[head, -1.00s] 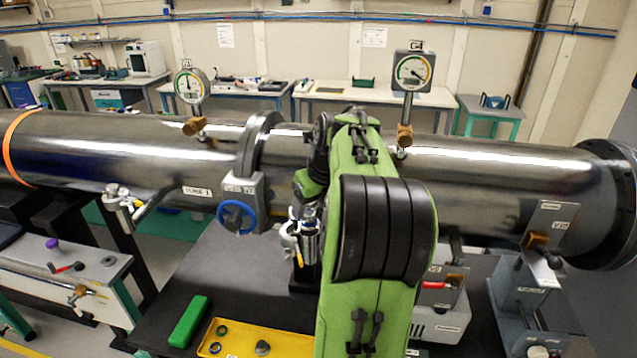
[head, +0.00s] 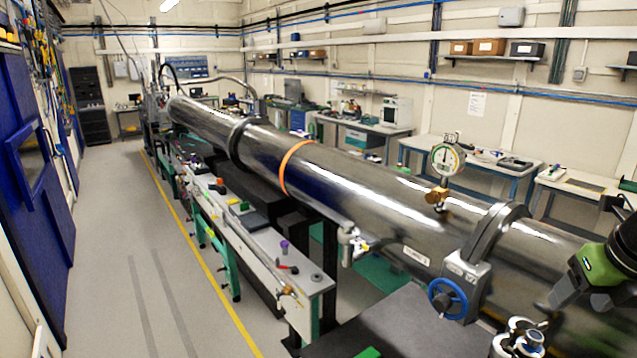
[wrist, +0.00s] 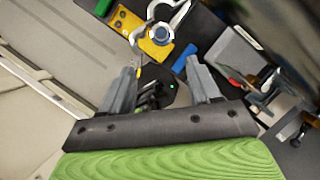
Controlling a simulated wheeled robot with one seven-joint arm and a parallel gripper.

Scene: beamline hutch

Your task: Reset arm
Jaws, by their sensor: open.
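My green arm (head: 606,262) shows at the right edge of the head view, in front of the steel beam pipe (head: 350,190). In the wrist view my gripper (wrist: 162,82) has its two grey fingers spread apart with nothing between them. Beyond the fingers, a yellow tray (wrist: 158,45), a blue block (wrist: 183,58) and a silver clamp-like part (wrist: 166,14) lie on a dark surface. The fingers look apart from these things. The gripper's fingertips are not clear in the head view.
A valve with a blue handwheel (head: 447,299) and a round gauge (head: 447,160) sit on the pipe. A long narrow bench (head: 300,287) with small parts runs beside it. The grey floor (head: 110,240) to the left is clear, up to a blue door (head: 30,170).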

